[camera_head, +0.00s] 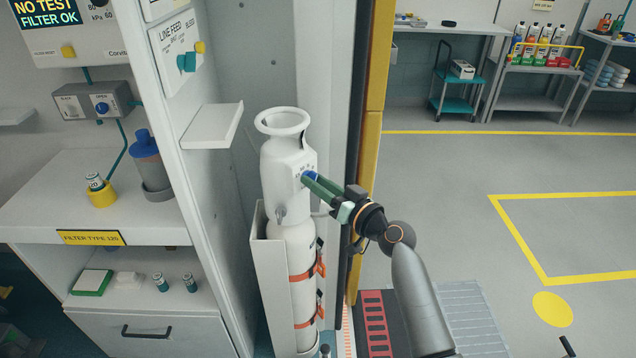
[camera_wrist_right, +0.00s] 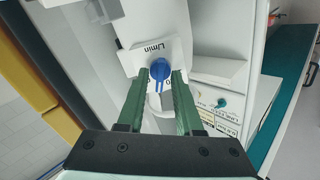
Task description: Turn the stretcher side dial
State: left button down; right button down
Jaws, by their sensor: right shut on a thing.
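A blue dial (camera_head: 311,175) sits on the side of the white collar of an upright white gas cylinder (camera_head: 292,265). In the right wrist view the blue dial (camera_wrist_right: 160,70) stands on a white plate marked L/min (camera_wrist_right: 135,60). My right gripper (camera_head: 307,181) reaches it from the right, its green fingers level with the dial. In the right wrist view the fingertips (camera_wrist_right: 161,76) lie on both sides of the dial and are shut on it. The fingers partly hide the scale. My left gripper is not in view.
Orange straps (camera_head: 304,273) hold the cylinder in a white bracket beside a cabinet wall. A white shelf (camera_head: 212,126) juts out to its left. A yellow door-edge post (camera_head: 378,60) stands behind my right arm. A second blue dial (camera_head: 102,108) is on a grey wall box.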

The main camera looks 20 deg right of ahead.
jog(key=shift+m, duration=0.3)
jog(key=shift+d+m+p, duration=0.1)
jog(key=shift+m+p, duration=0.25)
jog(key=shift+m, duration=3.25)
jog(key=c, duration=0.9)
grip_release()
jog(key=shift+c, duration=0.2)
